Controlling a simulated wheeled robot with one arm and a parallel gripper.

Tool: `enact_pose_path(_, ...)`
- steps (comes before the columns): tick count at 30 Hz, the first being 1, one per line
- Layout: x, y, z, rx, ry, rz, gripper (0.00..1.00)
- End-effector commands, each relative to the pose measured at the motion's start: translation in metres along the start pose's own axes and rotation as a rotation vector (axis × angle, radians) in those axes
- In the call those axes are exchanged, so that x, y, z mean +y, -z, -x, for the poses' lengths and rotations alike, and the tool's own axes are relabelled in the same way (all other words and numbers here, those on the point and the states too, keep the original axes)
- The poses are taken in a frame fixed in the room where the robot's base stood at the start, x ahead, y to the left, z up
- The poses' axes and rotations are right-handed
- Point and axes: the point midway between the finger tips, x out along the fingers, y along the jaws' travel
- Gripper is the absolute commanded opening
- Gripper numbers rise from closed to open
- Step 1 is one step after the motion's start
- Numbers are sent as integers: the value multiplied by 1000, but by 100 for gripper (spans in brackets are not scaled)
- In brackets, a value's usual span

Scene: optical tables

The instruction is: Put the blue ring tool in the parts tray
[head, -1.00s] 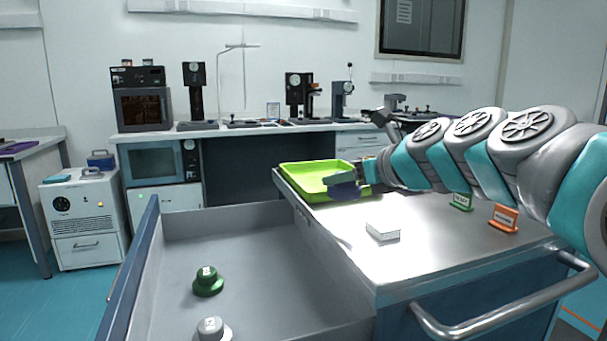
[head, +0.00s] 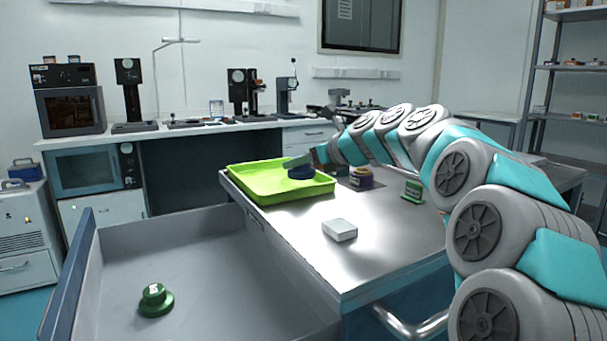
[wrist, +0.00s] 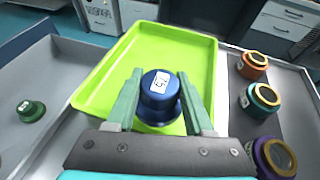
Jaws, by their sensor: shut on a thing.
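The blue ring tool (wrist: 160,86) is held between the two fingers of my gripper (wrist: 160,80) in the wrist view, its labelled top facing the camera. The lime green parts tray (wrist: 103,82) lies below and around it in that view. In the head view the blue ring tool (head: 301,173) is over the right part of the parts tray (head: 262,194), near its right rim. My gripper (head: 298,163) is shut on it. I cannot tell whether the tool touches the tray floor.
A small white box (head: 340,230) lies on the steel cart top in front of the tray. Right of the tray, the wrist view shows orange (wrist: 252,65), teal (wrist: 260,100) and purple (wrist: 275,157) ring tools. A green tool (head: 155,300) stands in the open drawer.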

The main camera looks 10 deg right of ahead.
Motion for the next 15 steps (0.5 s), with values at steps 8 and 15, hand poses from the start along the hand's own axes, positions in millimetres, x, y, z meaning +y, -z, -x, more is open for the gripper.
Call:
enact_pose_path(8,-21,-3,-12,-1,2,0,0)
enact_pose_path(15,-25,3,-18,0,1,-1,0)
